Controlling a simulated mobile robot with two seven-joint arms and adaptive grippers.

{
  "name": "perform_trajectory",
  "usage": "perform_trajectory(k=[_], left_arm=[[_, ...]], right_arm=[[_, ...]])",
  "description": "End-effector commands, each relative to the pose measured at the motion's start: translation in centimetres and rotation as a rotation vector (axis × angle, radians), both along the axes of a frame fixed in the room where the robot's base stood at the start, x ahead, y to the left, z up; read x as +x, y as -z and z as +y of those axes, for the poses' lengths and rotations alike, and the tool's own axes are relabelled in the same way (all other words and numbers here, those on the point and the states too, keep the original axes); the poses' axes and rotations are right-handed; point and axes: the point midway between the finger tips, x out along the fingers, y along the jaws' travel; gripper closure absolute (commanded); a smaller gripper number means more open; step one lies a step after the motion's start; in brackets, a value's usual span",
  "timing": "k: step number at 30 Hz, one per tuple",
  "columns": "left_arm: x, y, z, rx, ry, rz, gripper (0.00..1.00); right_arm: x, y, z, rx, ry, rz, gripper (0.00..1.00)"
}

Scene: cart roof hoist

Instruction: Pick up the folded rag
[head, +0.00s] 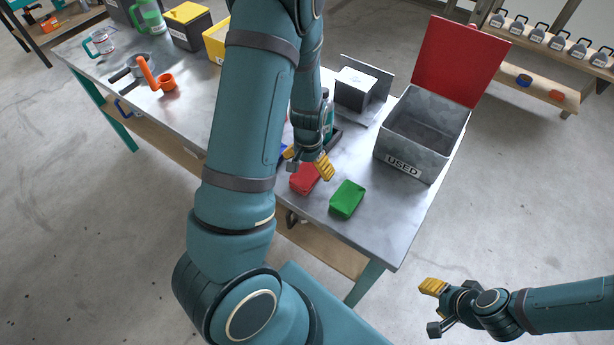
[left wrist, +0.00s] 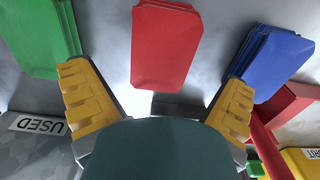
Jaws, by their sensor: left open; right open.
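Three folded rags lie flat on the metal bench top. The red rag (head: 304,180) is just below my left gripper (head: 308,161) in the head view. The green rag (head: 347,199) lies to its right, and the blue rag (head: 284,149) is mostly hidden behind my arm. In the left wrist view the red rag (left wrist: 165,45) is ahead between the open, empty fingers (left wrist: 155,78). The green rag (left wrist: 42,38) is at upper left and the blue rag (left wrist: 270,62) at upper right. My right gripper (head: 437,305) is open and empty, off the bench over the floor.
A grey bin marked USED (head: 405,165) with a raised red lid (head: 459,60) stands right of the rags. A black box (head: 356,88) is behind them. Orange (head: 158,78), green and yellow items stand at the bench's far left. My left arm hides the bench's middle.

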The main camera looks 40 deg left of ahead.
Motion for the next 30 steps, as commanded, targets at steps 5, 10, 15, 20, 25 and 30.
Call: perform_trajectory(k=[5, 10, 15, 20, 25, 30], left_arm=[[-0.7, 2.8, 0.0, -0.002, -0.001, 0.006, 0.0], [-0.5, 4.5, 0.0, -0.001, -0.001, 0.002, 0.0], [-0.5, 4.4, 0.0, 0.0, -0.001, 0.001, 0.0], [-0.5, 4.4, 0.0, 0.0, 0.0, 0.001, 0.46], [-0.5, 4.4, 0.0, 0.0, 0.0, 0.001, 0.64], [-0.5, 4.4, 0.0, 0.0, 0.0, 0.001, 0.64]], right_arm=[[-0.2, 1.0, 0.0, 0.002, -0.004, 0.006, 0.53], [-0.4, 1.3, 0.1, 0.002, -0.008, 0.009, 0.53], [-0.4, 1.3, 0.1, 0.002, -0.008, 0.01, 0.53], [-0.4, 1.3, 0.1, 0.002, -0.007, 0.009, 0.53], [-0.4, 1.3, 0.1, 0.002, -0.007, 0.009, 0.53], [-0.4, 1.3, 0.1, 0.002, -0.007, 0.009, 0.53]])
